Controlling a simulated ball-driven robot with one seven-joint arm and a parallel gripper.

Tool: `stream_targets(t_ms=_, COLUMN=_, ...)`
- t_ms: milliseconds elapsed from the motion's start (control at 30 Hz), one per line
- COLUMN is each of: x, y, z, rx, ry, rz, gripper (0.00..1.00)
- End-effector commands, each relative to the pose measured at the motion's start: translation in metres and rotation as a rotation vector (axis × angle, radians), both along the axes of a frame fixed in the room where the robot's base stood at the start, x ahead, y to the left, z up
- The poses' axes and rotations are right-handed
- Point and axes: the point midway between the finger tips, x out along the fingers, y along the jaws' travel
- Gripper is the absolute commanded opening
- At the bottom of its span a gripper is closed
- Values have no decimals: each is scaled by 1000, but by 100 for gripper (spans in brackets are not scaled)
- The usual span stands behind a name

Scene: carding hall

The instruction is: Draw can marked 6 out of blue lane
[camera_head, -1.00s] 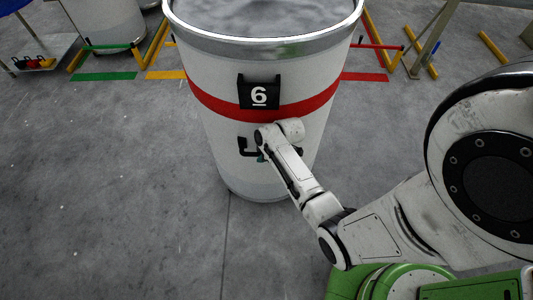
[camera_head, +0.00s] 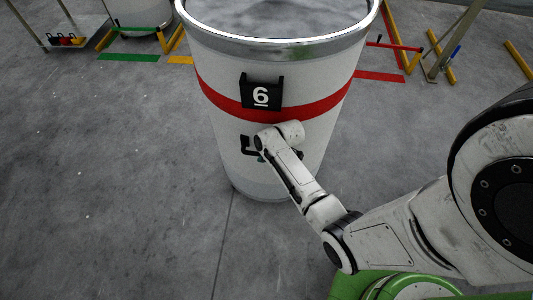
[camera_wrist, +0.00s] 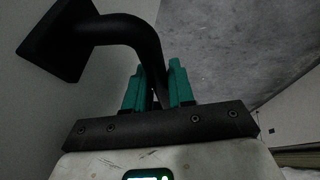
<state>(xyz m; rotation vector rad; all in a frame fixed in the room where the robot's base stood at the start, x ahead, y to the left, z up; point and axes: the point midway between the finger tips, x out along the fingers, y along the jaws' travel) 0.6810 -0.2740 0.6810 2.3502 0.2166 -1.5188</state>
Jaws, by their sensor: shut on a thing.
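The can marked 6 (camera_head: 225,140) is a large white can with a red band and a metal rim. It stands upright on the floor in front of me, and a black tag (camera_head: 261,92) on it reads 6. A black handle (camera_head: 252,145) sits below the tag, partly hidden by my arm. In the wrist view the handle (camera_wrist: 130,28) is a bent black bar, and my gripper's teal fingers (camera_wrist: 157,85) are shut on it. In the head view my wrist hides the fingers. The blue lane's markings are not clearly visible.
Green (camera_head: 128,58) and red (camera_head: 380,76) floor strips lie behind the can, with yellow rails beside them. Another white can (camera_head: 140,12) stands at the back left, near a low trolley (camera_head: 72,36). The grey floor at left is clear.

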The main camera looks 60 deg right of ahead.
Motion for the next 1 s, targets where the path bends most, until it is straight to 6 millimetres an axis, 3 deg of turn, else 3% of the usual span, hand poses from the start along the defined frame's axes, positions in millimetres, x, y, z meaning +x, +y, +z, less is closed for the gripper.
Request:
stream_targets(t_ms=467, x=3, y=2, z=0, rx=-1, ry=0, rz=0, gripper=0)
stream_targets(t_ms=500, x=3, y=2, z=0, rx=-1, ry=0, rz=0, gripper=25)
stream_targets(t_ms=800, x=2, y=1, z=0, rx=0, ry=0, rz=-1, gripper=53)
stream_targets(t_ms=1000, x=2, y=1, z=0, rx=-1, ry=-1, rz=-2, gripper=53)
